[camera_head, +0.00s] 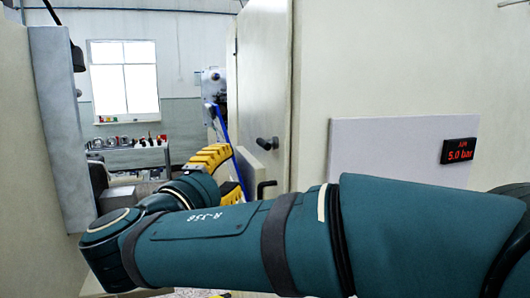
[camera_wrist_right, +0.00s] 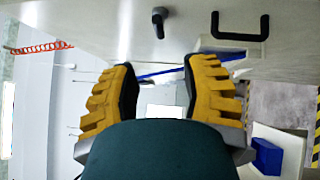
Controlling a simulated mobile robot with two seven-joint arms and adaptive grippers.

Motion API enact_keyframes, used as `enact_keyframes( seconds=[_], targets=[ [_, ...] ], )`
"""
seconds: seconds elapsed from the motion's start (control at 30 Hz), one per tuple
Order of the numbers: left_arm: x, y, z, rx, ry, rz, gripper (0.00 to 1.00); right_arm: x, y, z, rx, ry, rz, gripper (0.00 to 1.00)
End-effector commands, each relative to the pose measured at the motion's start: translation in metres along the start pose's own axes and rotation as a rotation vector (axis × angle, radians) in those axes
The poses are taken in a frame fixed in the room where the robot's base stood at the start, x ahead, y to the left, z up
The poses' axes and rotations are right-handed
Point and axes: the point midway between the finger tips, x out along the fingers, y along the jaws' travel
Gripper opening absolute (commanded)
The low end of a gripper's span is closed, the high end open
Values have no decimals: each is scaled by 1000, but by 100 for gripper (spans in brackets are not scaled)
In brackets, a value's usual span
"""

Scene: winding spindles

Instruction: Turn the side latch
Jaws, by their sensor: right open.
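A black latch lever (camera_head: 267,143) sticks out from the pale cabinet panel near the middle of the head view. It also shows at the top of the right wrist view (camera_wrist_right: 158,20), pointing down a little. My right gripper (camera_head: 230,171) has yellow ribbed fingers and is open and empty. In the right wrist view its fingertips (camera_wrist_right: 163,72) are spread wide, with the latch beyond them and apart from them. My teal right forearm covers the lower part of the head view. My left gripper is not in view.
A black bar handle (camera_wrist_right: 240,27) sits beside the latch on the same panel. A blue strip (camera_head: 228,140) runs behind my right gripper. A pressure display (camera_head: 458,151) reads 5.0 bar at right. A grey post (camera_head: 60,125) stands at left; a shelf (camera_head: 130,157) is far behind.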

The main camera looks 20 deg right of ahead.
Motion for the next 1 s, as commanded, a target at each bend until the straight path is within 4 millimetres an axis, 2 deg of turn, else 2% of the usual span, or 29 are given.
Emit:
enact_keyframes(
  seconds=[0.17,0.7,0.8,1.0],
  targets=[
    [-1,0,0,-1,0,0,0,16,2,2,3,-8,6,46],
    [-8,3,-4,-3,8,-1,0,115,2,2,0,-6,4,46],
    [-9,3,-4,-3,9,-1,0,126,1,1,-1,-5,4,46],
    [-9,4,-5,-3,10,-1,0,136,1,1,0,-3,4,46]
  ],
)
